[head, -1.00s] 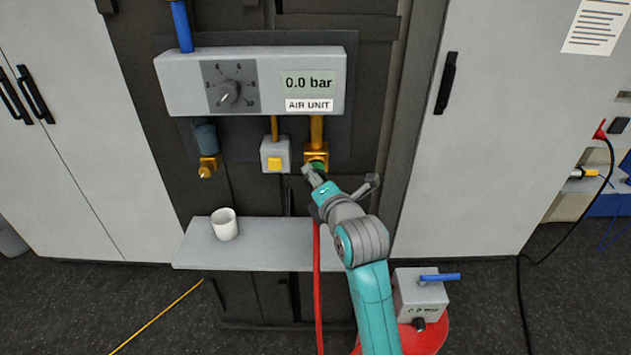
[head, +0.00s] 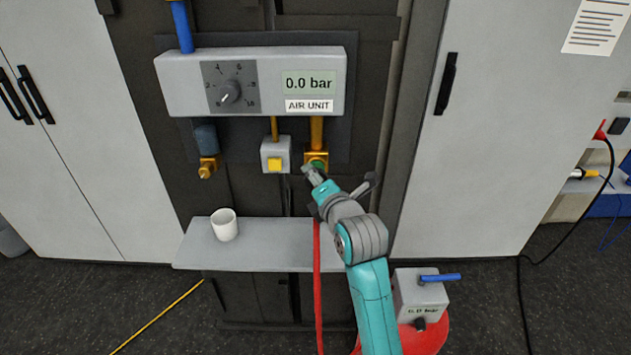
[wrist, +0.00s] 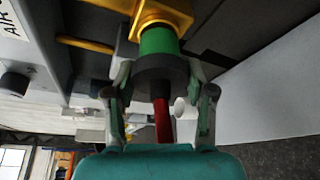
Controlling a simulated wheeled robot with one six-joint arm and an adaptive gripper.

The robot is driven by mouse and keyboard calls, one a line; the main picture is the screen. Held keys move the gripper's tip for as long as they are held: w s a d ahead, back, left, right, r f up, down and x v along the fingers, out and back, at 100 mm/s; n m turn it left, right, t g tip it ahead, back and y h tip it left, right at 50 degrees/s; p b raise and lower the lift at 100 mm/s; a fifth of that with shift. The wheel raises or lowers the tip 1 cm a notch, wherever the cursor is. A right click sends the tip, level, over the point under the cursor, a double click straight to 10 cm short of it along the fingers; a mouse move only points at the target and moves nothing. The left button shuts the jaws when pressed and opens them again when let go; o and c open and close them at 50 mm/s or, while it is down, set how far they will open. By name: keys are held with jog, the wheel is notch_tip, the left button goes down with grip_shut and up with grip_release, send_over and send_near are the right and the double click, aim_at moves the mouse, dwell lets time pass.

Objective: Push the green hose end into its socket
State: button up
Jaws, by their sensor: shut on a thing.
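The green hose end (wrist: 158,42) is at the mouth of the brass socket (wrist: 165,14) in the wrist view. Its green collar meets the brass block; how deep it sits I cannot tell. In the head view the socket (head: 316,157) is under the right side of the air unit, and a bit of the green end (head: 319,166) shows there. My gripper (wrist: 160,85) is shut on the dark rear part of the hose end, with a finger on each side. The red hose (head: 317,290) hangs down from it. In the head view my gripper (head: 312,176) partly covers the hose end.
The air unit (head: 267,80) reads 0.0 bar. A grey box with a yellow button (head: 274,164) and another brass fitting (head: 207,170) are left of the socket. A white cup (head: 224,225) stands on the shelf (head: 265,250) below.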

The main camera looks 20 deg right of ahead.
jog(key=shift+w+d, duration=0.1)
jog(key=shift+w, duration=0.1)
jog(key=o, duration=1.1)
jog(key=shift+o, duration=0.2)
jog(key=s+r, duration=0.2)
jog(key=s, duration=0.9)
jog(key=shift+s+d, duration=0.2)
jog(key=shift+s, duration=0.2)
